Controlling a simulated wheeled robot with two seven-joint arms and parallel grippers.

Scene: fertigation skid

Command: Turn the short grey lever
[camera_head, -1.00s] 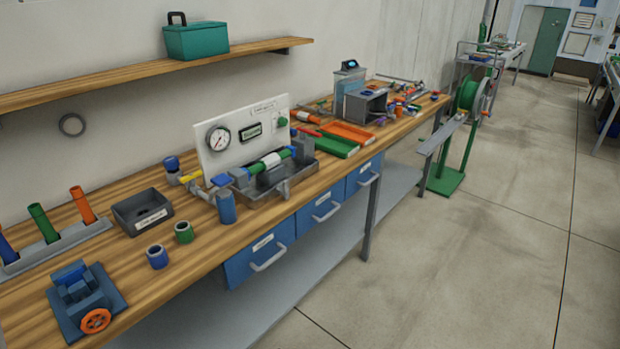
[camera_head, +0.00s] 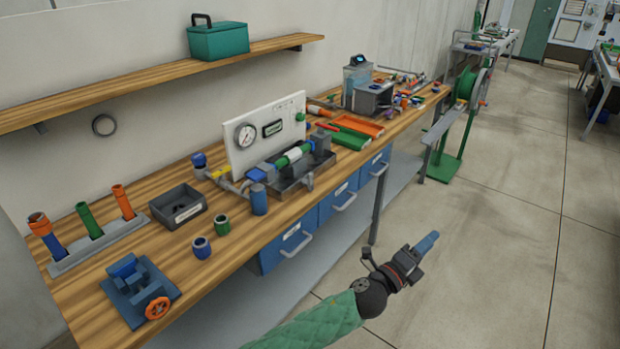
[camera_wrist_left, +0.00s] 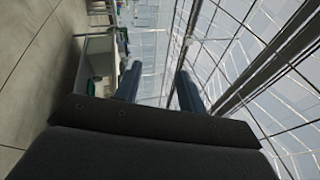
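The skid stands on the wooden bench, with a white panel (camera_head: 239,152) carrying a gauge and a grey tray (camera_head: 286,184) in front of it. A short grey piece (camera_head: 309,181) sticks up at the tray's front right and looks like the lever; it is small in this view, so its exact angle is unclear. My left gripper (camera_head: 429,243) is in front of the bench, over the floor, well to the right of the lever and apart from it. The left wrist view shows its two blue fingers (camera_wrist_left: 158,75) spread with nothing between them. My right gripper is not in view.
The wooden bench (camera_head: 80,284) has blue drawers (camera_head: 287,247) below its front edge. A blue cylinder (camera_head: 259,200) and a yellow handle (camera_head: 217,172) are left of the tray. A green reel stand (camera_head: 446,165) stands beyond the bench. The floor in front is clear.

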